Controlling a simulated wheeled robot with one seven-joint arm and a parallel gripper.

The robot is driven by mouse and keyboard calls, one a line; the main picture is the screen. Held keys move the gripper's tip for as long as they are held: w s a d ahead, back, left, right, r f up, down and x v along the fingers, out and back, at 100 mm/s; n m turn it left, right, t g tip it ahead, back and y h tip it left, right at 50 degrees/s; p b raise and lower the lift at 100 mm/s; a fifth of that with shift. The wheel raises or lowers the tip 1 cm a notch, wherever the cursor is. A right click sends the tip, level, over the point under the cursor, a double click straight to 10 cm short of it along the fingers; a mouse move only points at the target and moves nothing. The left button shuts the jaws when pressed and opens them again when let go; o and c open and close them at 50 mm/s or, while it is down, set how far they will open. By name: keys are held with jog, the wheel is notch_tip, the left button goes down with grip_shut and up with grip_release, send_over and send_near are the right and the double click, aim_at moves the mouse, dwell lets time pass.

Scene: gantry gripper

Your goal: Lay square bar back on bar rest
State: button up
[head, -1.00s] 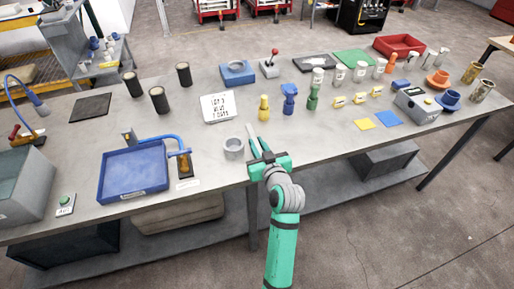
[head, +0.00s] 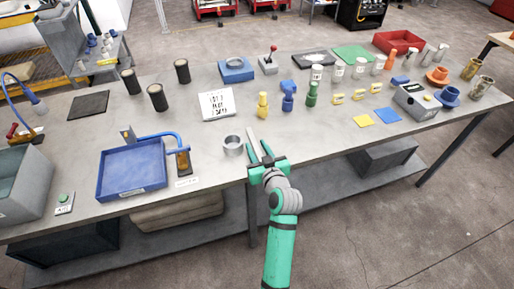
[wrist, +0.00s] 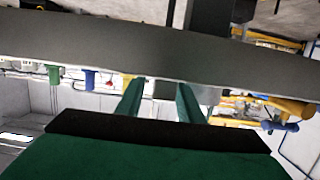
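I cannot make out a square bar or a bar rest for certain in either view. My gripper (head: 260,147) is at the table's front edge in the head view, just right of a grey cup (head: 233,146). Its two green fingers point toward the table and stand apart, with nothing clearly held between them. In the wrist view the same fingers (wrist: 158,103) are parted, in front of the grey table edge (wrist: 60,45). A grey shape shows beyond the gap, but I cannot tell what it is.
A blue tray (head: 108,185) lies left of the cup. Yellow (head: 263,106), blue (head: 289,98) and green (head: 312,95) pieces stand to the right. A grey box (head: 413,103) is farther right. Bare tabletop lies right of my gripper.

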jog(key=shift+r, duration=0.15)
jog(key=v, duration=1.2)
jog(key=s+a+f+m+h, duration=0.3)
jog(key=s+f+m+h, duration=0.2)
jog(key=s+f, duration=0.9)
jog(key=s+r, duration=0.2)
jog(key=s, duration=0.9)
jog(key=s+r+n, duration=0.1)
jog(key=s+r, duration=0.2)
jog(key=s, duration=0.8)
jog(key=shift+s+a+t, duration=0.2)
jog(key=shift+a+t, duration=0.1)
jog(key=shift+o, duration=0.5)
jog(key=shift+s+r, duration=0.15)
jog(key=shift+s, duration=0.2)
jog(key=shift+c, duration=0.9)
